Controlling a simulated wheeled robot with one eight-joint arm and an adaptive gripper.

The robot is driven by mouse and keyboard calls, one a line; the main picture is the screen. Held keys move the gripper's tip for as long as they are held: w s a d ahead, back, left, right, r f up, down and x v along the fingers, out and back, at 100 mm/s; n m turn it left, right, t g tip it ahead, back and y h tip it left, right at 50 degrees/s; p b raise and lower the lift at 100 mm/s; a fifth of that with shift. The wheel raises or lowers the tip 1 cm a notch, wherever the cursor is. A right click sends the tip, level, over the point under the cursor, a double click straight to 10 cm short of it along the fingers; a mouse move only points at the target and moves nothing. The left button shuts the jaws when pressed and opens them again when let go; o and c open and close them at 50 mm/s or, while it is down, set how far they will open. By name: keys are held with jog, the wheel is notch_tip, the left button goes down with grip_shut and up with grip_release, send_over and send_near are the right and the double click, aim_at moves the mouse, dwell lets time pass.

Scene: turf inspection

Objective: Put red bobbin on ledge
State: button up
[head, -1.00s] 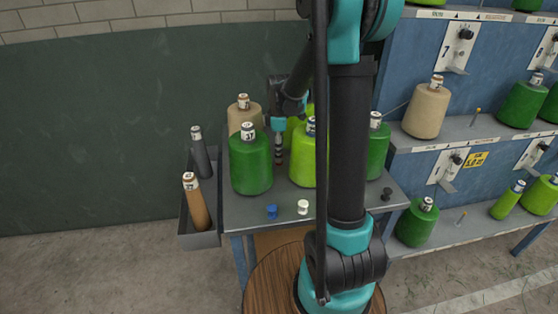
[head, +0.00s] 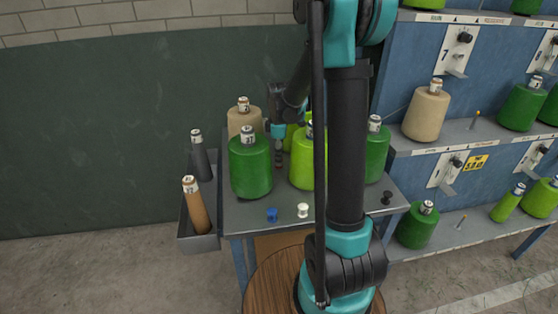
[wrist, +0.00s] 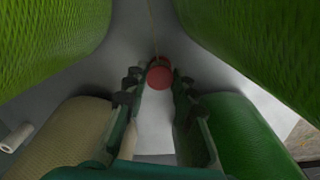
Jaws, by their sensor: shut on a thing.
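The red bobbin (wrist: 160,76) shows in the wrist view as a round red end between the fingertips. My gripper (wrist: 160,88) is shut on it, with the grey surface behind it. In the head view my gripper (head: 279,160) points down among the thread cones, behind the front dark green cone (head: 250,168) and the lime cone (head: 302,165). I cannot make out the red bobbin in the head view. A grey tabletop (head: 240,215) and the grey shelves (head: 455,140) of the blue rack are in view; I cannot tell which is the ledge.
Cones crowd around my gripper: beige (head: 243,116), lime and dark green. A blue bobbin (head: 272,215), a white bobbin (head: 303,210) and a black bobbin (head: 386,197) stand along the table's front. A side tray (head: 200,243) holds a brown cone and a grey one.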

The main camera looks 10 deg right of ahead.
jog(key=shift+r, duration=0.1)
notch_tip(320, 180, up, 20)
jog(key=shift+f, duration=0.1)
dwell(0.4)
